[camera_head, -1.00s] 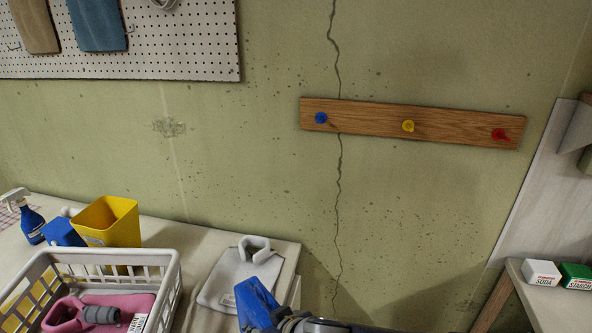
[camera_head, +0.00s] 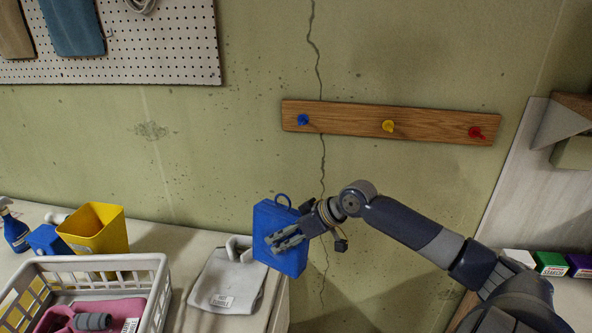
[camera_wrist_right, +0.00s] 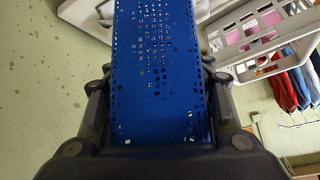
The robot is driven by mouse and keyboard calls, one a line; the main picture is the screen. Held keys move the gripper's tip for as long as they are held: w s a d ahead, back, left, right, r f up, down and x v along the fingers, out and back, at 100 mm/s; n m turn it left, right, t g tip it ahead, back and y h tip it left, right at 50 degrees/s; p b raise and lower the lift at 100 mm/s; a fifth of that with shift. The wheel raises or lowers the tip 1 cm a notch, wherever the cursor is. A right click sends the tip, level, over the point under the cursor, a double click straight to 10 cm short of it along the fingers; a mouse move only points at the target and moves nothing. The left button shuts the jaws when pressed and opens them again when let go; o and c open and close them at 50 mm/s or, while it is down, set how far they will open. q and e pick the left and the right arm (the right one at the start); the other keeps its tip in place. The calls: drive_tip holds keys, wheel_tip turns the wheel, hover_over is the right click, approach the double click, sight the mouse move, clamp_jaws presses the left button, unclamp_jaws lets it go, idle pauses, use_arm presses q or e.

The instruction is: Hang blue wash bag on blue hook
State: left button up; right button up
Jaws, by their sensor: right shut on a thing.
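The blue wash bag (camera_head: 273,219) is a boxy case with a loop at its top, held upright in front of the wall. My right gripper (camera_head: 287,241) is shut on it from the right side. In the right wrist view the bag (camera_wrist_right: 160,70) fills the space between the fingers of the gripper (camera_wrist_right: 155,120). The blue hook (camera_head: 303,120) is at the left end of a wooden board (camera_head: 350,118) on the wall, above and slightly right of the bag's loop (camera_head: 283,198). The hook is bare. My left gripper is not in view.
A yellow hook (camera_head: 388,126) and a red hook (camera_head: 475,132) share the board. A counter at lower left holds a white basket (camera_head: 120,262), a yellow bin (camera_head: 95,228) and a grey bag (camera_head: 228,280). The wall between bag and board is clear.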

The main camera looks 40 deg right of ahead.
drive_tip(key=w+d+r+n+y+p, duration=0.1)
drive_tip(key=d+r, duration=0.2)
drive_tip(key=r, duration=0.4)
drive_tip(key=w+d+r, duration=0.2)
drive_tip(key=d+r, duration=0.1)
drive_tip(key=r, duration=0.5)
drive_tip(key=w+d+f+p, duration=0.2)
drive_tip(key=w+d+p, duration=0.1)
drive_tip(key=w+d, duration=0.3)
drive_tip(key=shift+d+g+p, duration=0.4)
drive_tip(key=shift+d, duration=0.55)
drive_tip(key=shift+f, duration=0.1)
drive_tip(key=o, duration=1.2)
drive_tip(key=shift+d, duration=0.1)
drive_tip(key=shift+v, duration=4)
drive_tip(key=shift+f, duration=0.1)
